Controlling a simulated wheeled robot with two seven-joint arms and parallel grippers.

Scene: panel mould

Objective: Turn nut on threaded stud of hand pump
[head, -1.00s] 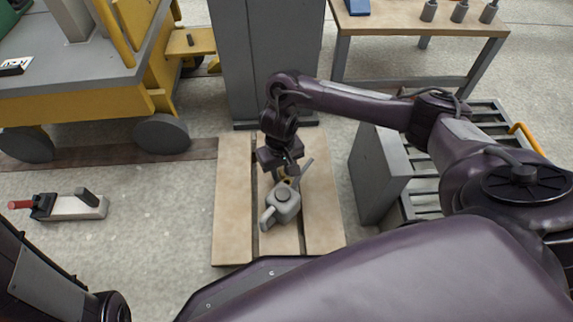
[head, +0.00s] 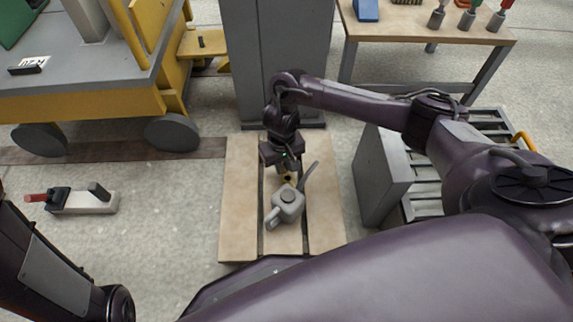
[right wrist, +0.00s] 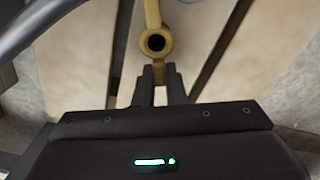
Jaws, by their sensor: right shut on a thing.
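The hand pump (head: 287,204) is a grey body with a spout and a lever, standing on a wooden pallet. The yellow nut (head: 289,178) is at its far side, small and partly hidden by my right gripper (head: 290,170). In the right wrist view the nut (right wrist: 156,41) is a ring with a dark centre, one arm pointing away and one pointing toward me. My right gripper (right wrist: 160,82) is shut on the near arm. I cannot tell whether the dark centre is the stud's end or a hole. The left gripper is out of view.
The wooden pallet (head: 239,215) has bare boards around the pump. A grey cabinet (head: 295,60) stands behind it and a grey box (head: 381,180) to its right. A yellow cart (head: 90,104) is at left. A red-handled tool (head: 85,200) lies on the floor.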

